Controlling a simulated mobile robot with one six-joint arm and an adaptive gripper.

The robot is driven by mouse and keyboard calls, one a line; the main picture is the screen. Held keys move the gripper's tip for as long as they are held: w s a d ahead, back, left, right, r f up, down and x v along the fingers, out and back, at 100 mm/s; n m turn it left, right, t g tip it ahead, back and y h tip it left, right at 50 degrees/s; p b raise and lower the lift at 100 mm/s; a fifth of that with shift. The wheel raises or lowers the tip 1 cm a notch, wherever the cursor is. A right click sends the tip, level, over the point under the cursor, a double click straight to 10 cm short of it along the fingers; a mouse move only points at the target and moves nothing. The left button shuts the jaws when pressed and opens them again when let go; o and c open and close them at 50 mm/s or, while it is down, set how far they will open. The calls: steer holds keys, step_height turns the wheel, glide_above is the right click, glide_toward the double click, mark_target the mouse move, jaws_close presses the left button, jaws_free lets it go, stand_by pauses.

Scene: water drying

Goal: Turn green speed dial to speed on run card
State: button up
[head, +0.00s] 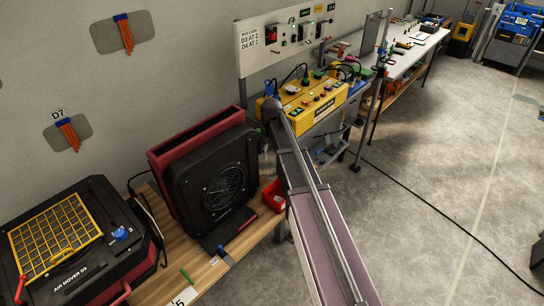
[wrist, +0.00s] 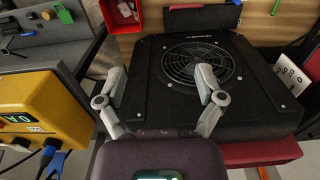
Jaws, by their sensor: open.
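The run card (head: 249,38) is on the white wall panel in the head view; its small print looks like "D3 AT 2" and "D4 AT 2". I cannot make out a green speed dial in either view. The black and red air mover (head: 218,180) stands upright on the wooden bench, its fan grille also facing me in the wrist view (wrist: 258,75). My gripper (wrist: 158,82) is open and empty in front of that black face. In the head view my arm largely hides the gripper. A second air mover, marked D3 (head: 95,262), has a blue dial (head: 120,234).
A yellow control box (head: 318,100) with buttons and cables is beside my arm and shows at the left in the wrist view (wrist: 45,105). A red bin (head: 273,196) is on the bench (head: 205,268). The floor at right is mostly clear, with a black cable (head: 430,210).

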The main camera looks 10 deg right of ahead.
steer(key=shift+s, duration=0.6)
steer(key=s+m, duration=0.6)
steer(key=s, duration=1.6)
steer(key=shift+s+m, duration=0.25)
steer(key=shift+m, duration=0.15)
steer(key=shift+a, duration=0.1)
